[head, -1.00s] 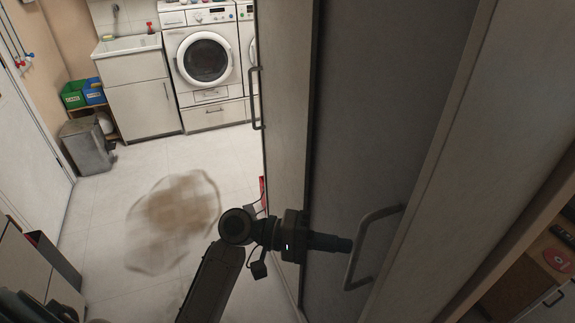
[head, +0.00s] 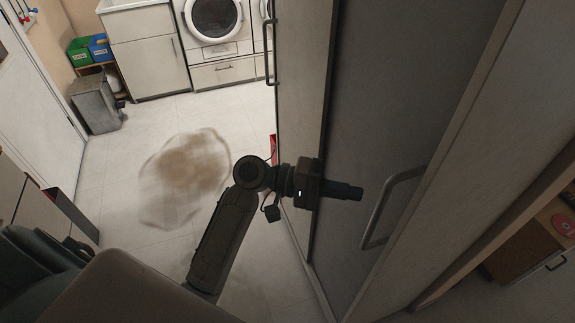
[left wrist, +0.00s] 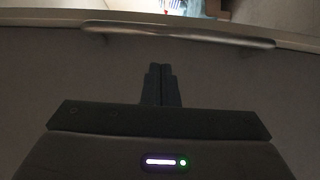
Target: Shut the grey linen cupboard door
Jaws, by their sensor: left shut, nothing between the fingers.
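The grey cupboard door (head: 405,95) is the tall dark-grey panel right of centre in the head view. Its curved bar handle (head: 372,228) is near the panel's right side. My left gripper (head: 360,193) is shut and empty, with its fingertips just left of the handle, in front of the panel. I cannot tell whether they touch the door. In the left wrist view the closed fingers (left wrist: 161,84) point at the grey panel, below the handle bar (left wrist: 180,35), with the door's edge beyond it. How far the door is open is unclear. My right gripper is not in view.
Another tall panel with a handle (head: 268,55) stands left of the door. A washing machine (head: 214,20) and sink cabinet (head: 148,52) are at the back. A bin (head: 96,103) stands by the left wall. A blurred brownish patch (head: 190,170) is over the open floor.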

